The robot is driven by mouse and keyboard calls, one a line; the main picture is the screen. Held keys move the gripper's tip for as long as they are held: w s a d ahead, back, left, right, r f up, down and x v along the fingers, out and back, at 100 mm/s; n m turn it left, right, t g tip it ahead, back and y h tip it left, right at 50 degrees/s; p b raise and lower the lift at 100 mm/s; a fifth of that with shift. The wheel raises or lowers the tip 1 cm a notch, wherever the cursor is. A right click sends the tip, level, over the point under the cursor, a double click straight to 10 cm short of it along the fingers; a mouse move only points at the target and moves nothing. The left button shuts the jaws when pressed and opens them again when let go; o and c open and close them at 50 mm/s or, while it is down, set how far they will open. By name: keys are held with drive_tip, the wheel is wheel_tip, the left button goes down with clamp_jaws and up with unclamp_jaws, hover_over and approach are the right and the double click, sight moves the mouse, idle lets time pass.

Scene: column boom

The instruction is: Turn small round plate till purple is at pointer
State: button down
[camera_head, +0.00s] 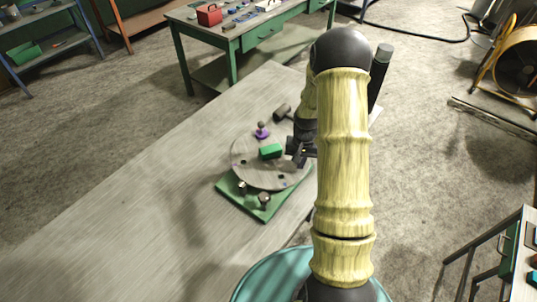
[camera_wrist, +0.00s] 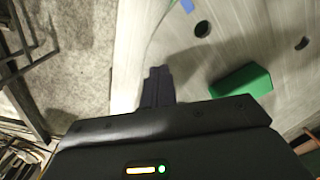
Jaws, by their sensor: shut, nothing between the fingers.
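The round plate (camera_head: 246,170) is grey wood with dark holes and sits on a green base board (camera_head: 230,189) on the table. A purple piece with a knob (camera_head: 262,132) is at its far edge. A green block (camera_head: 270,151) lies near its middle, also seen in the wrist view (camera_wrist: 240,93). A blue patch (camera_wrist: 187,5) shows at the top of the wrist view. My gripper (camera_head: 298,150) is shut and empty at the plate's right edge; its fingers show in the wrist view (camera_wrist: 157,85). I cannot tell if they touch the plate. I cannot make out the pointer.
A dark cylinder (camera_head: 282,113) lies beyond the plate. The long table (camera_head: 130,215) is clear to the left. A green workbench (camera_head: 255,38) with a red toolbox (camera_head: 209,15) stands behind.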

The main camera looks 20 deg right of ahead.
drive_tip(key=shift+w+d, duration=0.3)
drive_tip(key=shift+d, duration=0.1)
drive_tip(key=shift+w+d, duration=0.1)
drive_tip(key=shift+w+d, duration=0.5)
drive_tip(key=shift+d, duration=0.05)
idle(0.4)
drive_tip(key=shift+w+d, duration=0.5)
drive_tip(key=shift+w, duration=0.25)
drive_tip(key=shift+w+d, duration=0.1)
drive_tip(key=shift+w, duration=0.05)
drive_tip(key=shift+w+d, duration=0.35)
drive_tip(key=shift+w, duration=0.4)
